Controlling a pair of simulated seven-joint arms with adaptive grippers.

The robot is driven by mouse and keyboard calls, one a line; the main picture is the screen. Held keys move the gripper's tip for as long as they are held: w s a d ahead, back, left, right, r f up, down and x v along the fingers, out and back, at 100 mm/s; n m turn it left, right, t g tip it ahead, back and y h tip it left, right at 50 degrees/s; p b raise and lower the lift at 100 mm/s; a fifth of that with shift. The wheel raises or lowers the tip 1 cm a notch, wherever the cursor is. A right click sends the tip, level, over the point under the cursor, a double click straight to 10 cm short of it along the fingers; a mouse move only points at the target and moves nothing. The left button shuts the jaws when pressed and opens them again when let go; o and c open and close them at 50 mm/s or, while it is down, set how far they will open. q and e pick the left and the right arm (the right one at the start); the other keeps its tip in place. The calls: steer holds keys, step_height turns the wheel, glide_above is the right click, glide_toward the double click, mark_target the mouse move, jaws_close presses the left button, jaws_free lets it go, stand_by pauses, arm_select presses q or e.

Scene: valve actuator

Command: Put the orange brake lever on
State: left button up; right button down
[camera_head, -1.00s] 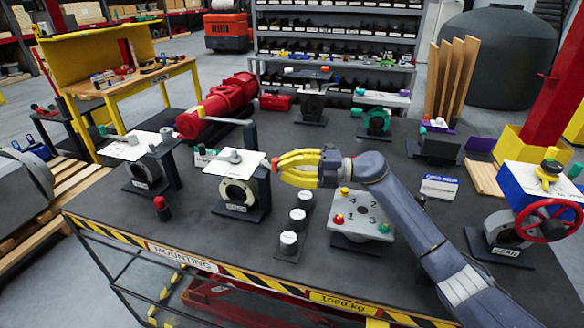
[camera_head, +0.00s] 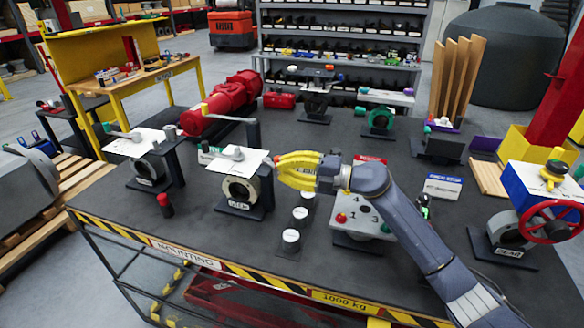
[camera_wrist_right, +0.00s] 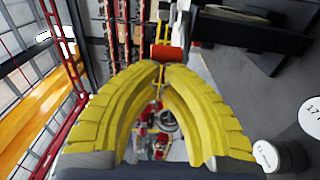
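The gripper points left, just right of the middle valve (camera_head: 241,191), which has a white plate (camera_head: 222,164) and a grey lever (camera_head: 231,155) on top. My left gripper is not in view.
A dark post (camera_head: 253,132) stands behind the middle valve. Another valve (camera_head: 149,170) and a red-capped post (camera_head: 165,204) stand left. White-topped posts (camera_head: 291,236) and a numbered plate (camera_head: 362,218) lie in front of and under my arm. The valve with a red handwheel (camera_head: 548,218) is right.

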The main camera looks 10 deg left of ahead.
steer(key=shift+m+t, duration=0.3)
steer(key=shift+t, duration=0.1)
steer(key=a, duration=0.1)
steer(key=s+a, duration=0.1)
steer(key=a, duration=0.1)
steer(key=s+a, duration=0.1)
steer(key=shift+s+a+r, duration=0.1)
steer(key=shift+a, duration=0.25)
steer(key=s+d, duration=0.9)
steer(key=s, duration=0.1)
steer(key=shift+s+d, duration=0.2)
steer(key=shift+d, duration=0.05)
stand_by(0.7)
